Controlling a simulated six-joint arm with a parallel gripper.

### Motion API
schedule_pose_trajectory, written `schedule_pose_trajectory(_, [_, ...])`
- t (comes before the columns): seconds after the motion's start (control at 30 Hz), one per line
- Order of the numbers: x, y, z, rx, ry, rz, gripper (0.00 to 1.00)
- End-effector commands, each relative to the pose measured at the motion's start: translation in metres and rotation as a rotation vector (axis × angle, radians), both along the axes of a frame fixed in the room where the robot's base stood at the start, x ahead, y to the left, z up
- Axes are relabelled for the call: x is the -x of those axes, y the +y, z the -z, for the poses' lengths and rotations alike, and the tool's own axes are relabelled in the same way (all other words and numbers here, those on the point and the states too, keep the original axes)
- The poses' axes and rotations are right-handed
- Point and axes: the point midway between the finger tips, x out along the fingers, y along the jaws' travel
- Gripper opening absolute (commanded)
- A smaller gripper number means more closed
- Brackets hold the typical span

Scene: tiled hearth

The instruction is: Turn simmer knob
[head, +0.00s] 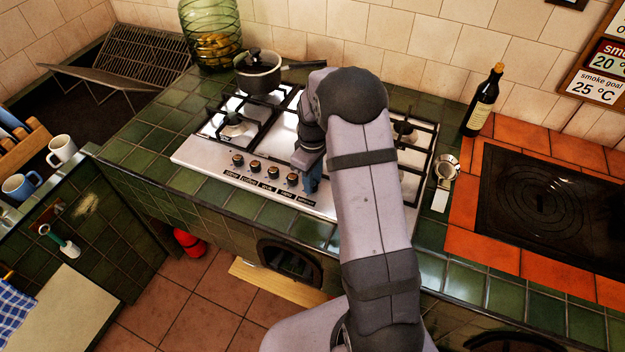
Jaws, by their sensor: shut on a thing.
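The white gas hob (205,155) is set in the green tiled counter. A row of dark knobs (272,172) runs along its front edge, each with a small dark label below. The simmer knob is at the right end of the row, above the rightmost label (305,201). My gripper (311,184) comes down on that right-end knob from above and is shut on it. The blue fingers hide the knob, so its angle cannot be seen.
A dark saucepan (259,72) stands on the back left burner. Black pan supports (235,124) rise behind the knobs. A small metal cup (447,168) and a dark bottle (483,102) stand right of the hob. My arm covers the hob's right part.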

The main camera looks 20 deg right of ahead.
Motion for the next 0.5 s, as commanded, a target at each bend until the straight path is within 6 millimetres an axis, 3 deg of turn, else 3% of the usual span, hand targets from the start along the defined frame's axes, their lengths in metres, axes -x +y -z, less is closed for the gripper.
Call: schedule_pose_trajectory(0.5, [-0.0019,0.0003,-0.0014,-0.001,-0.006,-0.039,0.04])
